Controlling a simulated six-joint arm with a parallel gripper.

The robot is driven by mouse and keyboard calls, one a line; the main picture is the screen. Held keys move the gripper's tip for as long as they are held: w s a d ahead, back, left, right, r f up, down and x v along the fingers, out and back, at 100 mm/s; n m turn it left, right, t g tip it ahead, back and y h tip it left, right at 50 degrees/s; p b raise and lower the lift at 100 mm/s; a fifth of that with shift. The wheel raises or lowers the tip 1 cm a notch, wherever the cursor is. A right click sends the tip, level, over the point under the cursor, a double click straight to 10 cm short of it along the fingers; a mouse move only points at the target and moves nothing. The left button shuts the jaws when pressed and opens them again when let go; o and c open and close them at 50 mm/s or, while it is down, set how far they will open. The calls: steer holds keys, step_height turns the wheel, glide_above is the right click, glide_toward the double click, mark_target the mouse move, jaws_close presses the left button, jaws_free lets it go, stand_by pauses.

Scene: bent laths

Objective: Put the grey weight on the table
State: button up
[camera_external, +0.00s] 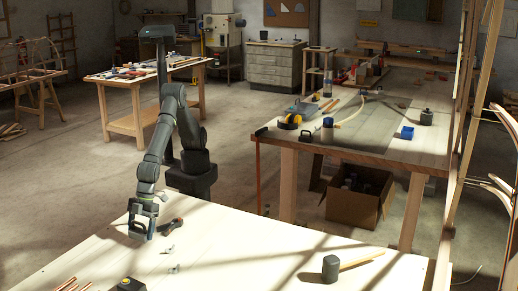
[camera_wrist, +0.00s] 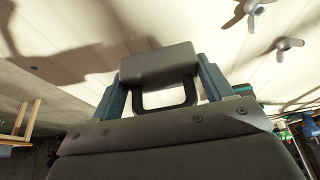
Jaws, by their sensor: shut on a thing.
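My gripper (camera_external: 142,226) is low over the left part of the near pale table (camera_external: 240,245). In the wrist view my gripper (camera_wrist: 163,82) is shut on the grey weight (camera_wrist: 158,63), a dark grey block with a loop handle, one finger on each side. The block is turned away from the palm and the handle lies on the palm side. In the external view the weight is mostly hidden among the fingers. I cannot tell whether its underside touches the tabletop.
A mallet (camera_external: 331,268), a black-yellow box (camera_external: 130,285) and copper rods (camera_external: 68,285) lie farther off. The table's middle is clear.

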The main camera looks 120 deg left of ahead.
mark_target(141, 236)
steer(key=shift+s+f, duration=0.15)
steer(key=shift+f, duration=1.25)
steer(key=shift+f, duration=0.15)
steer(key=o, duration=1.6)
steer(key=shift+f, duration=0.1)
steer(key=shift+c, duration=0.2)
steer(key=a+v, duration=0.1)
steer(key=v, duration=1.5)
steer(key=shift+s+a+r, duration=0.1)
steer(key=shift+a+r, duration=0.05)
steer(key=shift+r, duration=0.2)
steer(key=shift+c, duration=1.2)
steer(key=shift+r, duration=0.1)
steer(key=c, duration=1)
